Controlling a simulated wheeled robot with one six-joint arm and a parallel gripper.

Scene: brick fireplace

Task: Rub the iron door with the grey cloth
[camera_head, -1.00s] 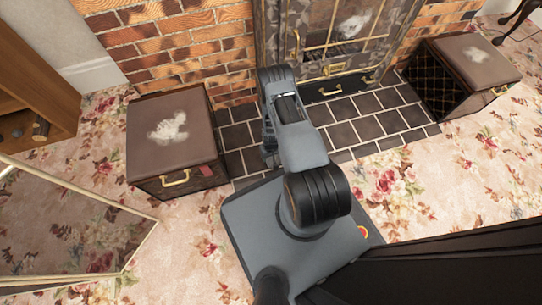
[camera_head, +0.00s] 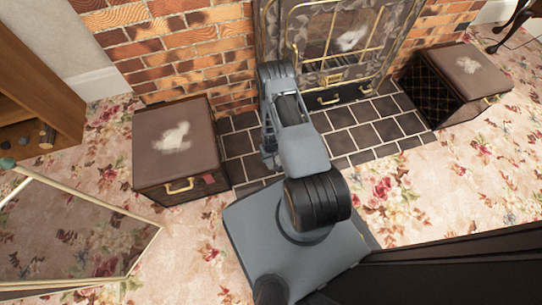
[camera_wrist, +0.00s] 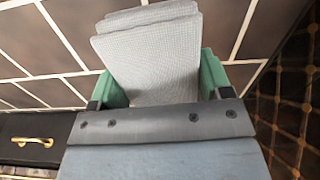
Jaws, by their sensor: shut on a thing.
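The grey cloth (camera_wrist: 152,58) is a folded, woven light-grey pad. In the wrist view it is clamped between the green fingers of my gripper (camera_wrist: 158,82) and sticks out beyond them. In the head view my gripper (camera_head: 269,158) hangs low over the dark hearth tiles, and the cloth cannot be made out there. The iron door (camera_head: 318,45) is in the fireplace at the back, grey with brass bars and a pale patch. My gripper and cloth are apart from it, in front and to its left.
A brown-topped box (camera_head: 172,145) with a pale patch stands left of the hearth, and a similar box (camera_head: 466,67) stands right. A black drawer front (camera_head: 335,96) with a brass handle lies below the door. A glass-topped table (camera_head: 65,235) is at lower left. Tiles (camera_head: 375,125) are clear.

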